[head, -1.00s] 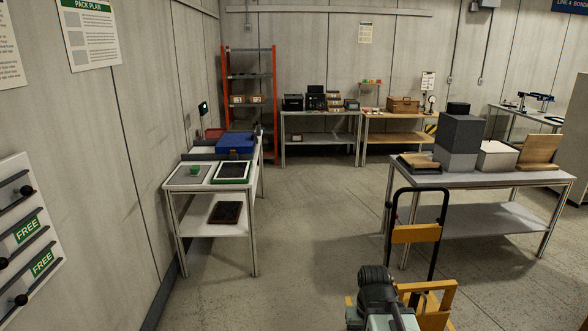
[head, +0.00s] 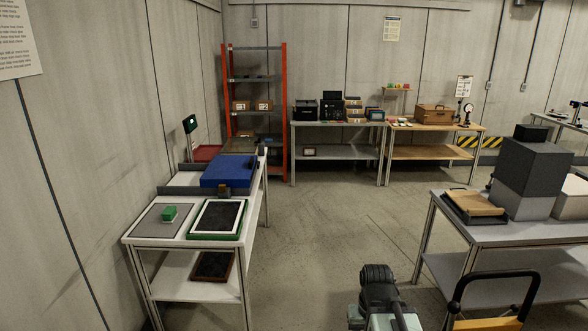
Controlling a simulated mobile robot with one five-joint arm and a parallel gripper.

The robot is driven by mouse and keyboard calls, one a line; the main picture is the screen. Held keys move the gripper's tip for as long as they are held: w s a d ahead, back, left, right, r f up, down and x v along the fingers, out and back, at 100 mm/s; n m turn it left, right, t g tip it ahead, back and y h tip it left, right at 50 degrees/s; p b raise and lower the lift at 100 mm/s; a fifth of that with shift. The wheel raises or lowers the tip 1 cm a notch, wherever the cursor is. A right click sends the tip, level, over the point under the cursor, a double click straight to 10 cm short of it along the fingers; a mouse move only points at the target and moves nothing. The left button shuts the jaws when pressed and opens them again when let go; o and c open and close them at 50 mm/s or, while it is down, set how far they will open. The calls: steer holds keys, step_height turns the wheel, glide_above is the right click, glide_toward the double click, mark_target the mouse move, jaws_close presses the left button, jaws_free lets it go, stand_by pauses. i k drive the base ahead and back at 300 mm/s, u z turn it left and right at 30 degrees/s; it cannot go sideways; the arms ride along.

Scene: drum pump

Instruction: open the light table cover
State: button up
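A blue, flat, box-like lid (head: 228,170) lies on the left bench, looking shut, with a small brown block or latch (head: 222,188) at its front edge. It may be the light table cover; I cannot tell for certain. Nearer on the same bench lies a dark panel with a white frame on a green base (head: 217,217). Part of my arm shows at the bottom centre, well apart from the bench. My gripper's fingers do not show.
The left bench (head: 150,240) also holds a grey mat with a green block (head: 169,213). A dark tray (head: 213,266) lies on its lower shelf. A cart (head: 490,323) and a grey table (head: 465,235) stand at right. The floor between (head: 330,230) is clear.

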mark_target(233, 171)
steer(key=i, duration=3.55)
steer(key=u, duration=3.55)
